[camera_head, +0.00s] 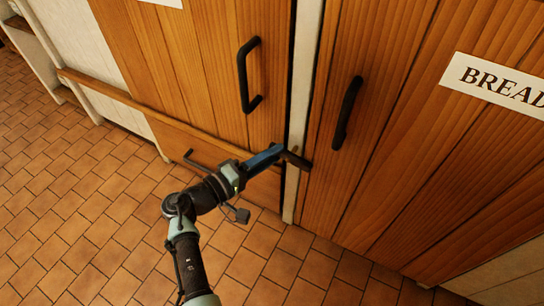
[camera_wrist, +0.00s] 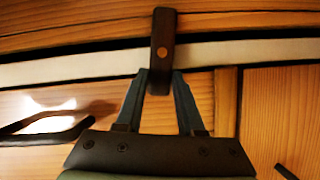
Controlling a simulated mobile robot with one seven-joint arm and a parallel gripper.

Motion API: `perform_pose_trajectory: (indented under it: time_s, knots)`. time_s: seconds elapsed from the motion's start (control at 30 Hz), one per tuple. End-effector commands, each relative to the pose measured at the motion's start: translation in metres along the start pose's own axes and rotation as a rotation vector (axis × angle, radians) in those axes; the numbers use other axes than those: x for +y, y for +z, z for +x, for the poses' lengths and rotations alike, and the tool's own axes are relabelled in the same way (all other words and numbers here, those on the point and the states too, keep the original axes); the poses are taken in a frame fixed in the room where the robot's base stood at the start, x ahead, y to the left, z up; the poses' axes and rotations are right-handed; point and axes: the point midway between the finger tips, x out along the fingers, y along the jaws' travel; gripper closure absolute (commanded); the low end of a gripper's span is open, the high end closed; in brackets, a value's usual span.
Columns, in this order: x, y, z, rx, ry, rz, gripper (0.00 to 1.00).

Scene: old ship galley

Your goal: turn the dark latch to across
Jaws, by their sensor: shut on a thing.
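The dark latch (camera_head: 299,160) sits on the pale post between the two wooden doors, low down. In the wrist view the latch (camera_wrist: 163,28) is a dark bar with a copper-coloured screw at its middle. It lies crosswise over the pale post (camera_wrist: 70,68), its far end reaching the wood beyond. My gripper (camera_head: 281,152) comes from the left in the head view. Its blue-grey fingertips (camera_wrist: 160,78) are shut on the near end of the latch, one on each side. The fingertips partly hide that end in the head view.
Black handles stand out from the left door (camera_head: 245,75) and the right door (camera_head: 346,112). A drawer handle (camera_head: 200,162) is close to my wrist; a handle (camera_wrist: 45,125) shows left in the wrist view. The tiled floor (camera_head: 60,210) is clear at left.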

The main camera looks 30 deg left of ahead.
Motion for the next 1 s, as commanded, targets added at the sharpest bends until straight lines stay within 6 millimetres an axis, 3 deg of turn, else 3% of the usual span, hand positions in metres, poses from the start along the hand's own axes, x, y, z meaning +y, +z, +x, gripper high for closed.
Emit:
perform_pose_trajectory:
  time_s: [0.33, 0.93, 0.97, 1.0]
  knots:
    - [-0.0071, 0.0019, 0.0001, -0.004, 0.06, -0.148, 1.0]
    - [-0.0073, 0.0022, 0.0002, -0.004, 0.073, -0.18, 1.0]
    - [-0.0074, 0.0022, 0.0002, -0.004, 0.073, -0.18, 0.57]
    - [-0.0074, 0.0021, 0.0002, -0.004, 0.073, -0.18, 0.5]
